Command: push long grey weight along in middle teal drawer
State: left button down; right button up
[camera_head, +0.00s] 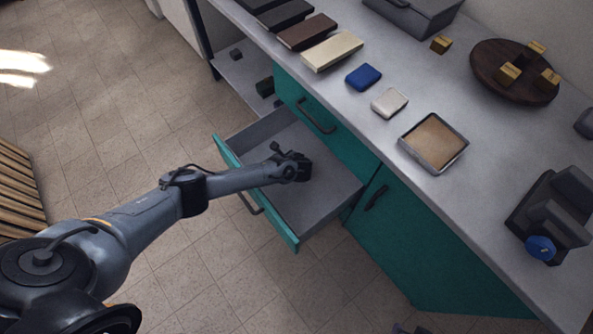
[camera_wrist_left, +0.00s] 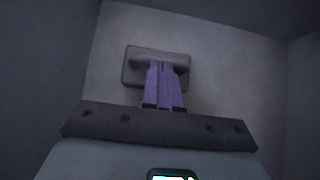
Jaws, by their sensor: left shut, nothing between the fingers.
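The teal drawer (camera_head: 225,152) is pulled out from the cabinet, with a grey inside. My left gripper (camera_head: 300,168) reaches down into it. In the left wrist view the purple fingers of my left gripper (camera_wrist_left: 164,68) are together, with nothing between them. A grey weight (camera_wrist_left: 134,70) with rounded corners lies at the fingertips, and they overlap its near edge. I cannot tell whether they touch it. In the head view the weight is hidden behind my gripper. My right gripper is not in view.
Drawer walls stand close on both sides in the wrist view. The teal cabinet (camera_head: 400,230) carries a grey counter (camera_head: 480,185) with a cork-coloured tray (camera_head: 434,142), a blue block (camera_head: 363,76) and a white block (camera_head: 389,102). The right part of the drawer floor (camera_head: 325,195) is bare.

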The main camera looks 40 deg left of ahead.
pick_arm(q)
jog(key=w+a, duration=0.1)
jog(key=a, duration=0.5)
jog(key=shift+w, duration=0.2)
